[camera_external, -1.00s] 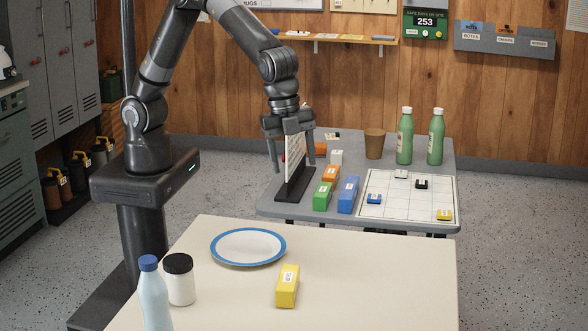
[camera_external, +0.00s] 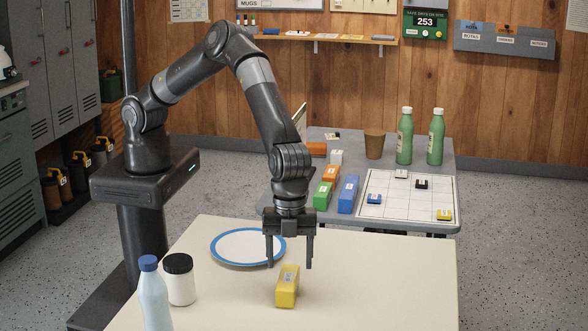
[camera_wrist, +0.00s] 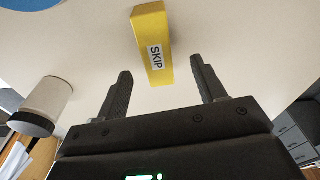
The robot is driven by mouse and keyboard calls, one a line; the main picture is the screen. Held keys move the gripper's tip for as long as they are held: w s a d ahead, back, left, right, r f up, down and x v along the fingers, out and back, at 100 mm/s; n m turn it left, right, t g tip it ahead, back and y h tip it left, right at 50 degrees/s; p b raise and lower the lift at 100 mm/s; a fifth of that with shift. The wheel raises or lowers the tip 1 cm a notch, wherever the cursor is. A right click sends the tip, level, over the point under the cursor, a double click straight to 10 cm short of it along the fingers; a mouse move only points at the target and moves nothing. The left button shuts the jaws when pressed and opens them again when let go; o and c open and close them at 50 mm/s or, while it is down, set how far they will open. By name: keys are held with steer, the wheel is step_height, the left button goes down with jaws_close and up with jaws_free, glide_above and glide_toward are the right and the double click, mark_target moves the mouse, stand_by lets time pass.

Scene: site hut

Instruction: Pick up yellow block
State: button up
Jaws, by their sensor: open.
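The yellow block (camera_external: 287,288) lies on the cream front table (camera_external: 390,262), with a white label on its top. In the wrist view the yellow block (camera_wrist: 153,45) shows the label "SKIP" and lies ahead of the fingertips, roughly between their lines. My gripper (camera_external: 289,264) is open and empty, pointing down above and slightly behind the block. Its two fingers also show in the wrist view (camera_wrist: 160,82), apart with nothing between them.
A blue-rimmed plate (camera_external: 235,250) lies left of the block, close to my gripper. A white jar (camera_external: 180,284) and a pale blue bottle (camera_external: 153,295) stand at the front left. The grey table (camera_external: 440,175) behind holds blocks, a grid board, a cup and green bottles. The front table's right side is clear.

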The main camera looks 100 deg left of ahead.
mark_target(288, 277)
steer(key=f, duration=0.6)
steer(key=shift+s+d, duration=0.15)
steer(key=shift+d, duration=0.15)
steer(key=shift+r, duration=0.1)
steer(key=shift+c, duration=0.3)
steer(key=c, duration=1.1)
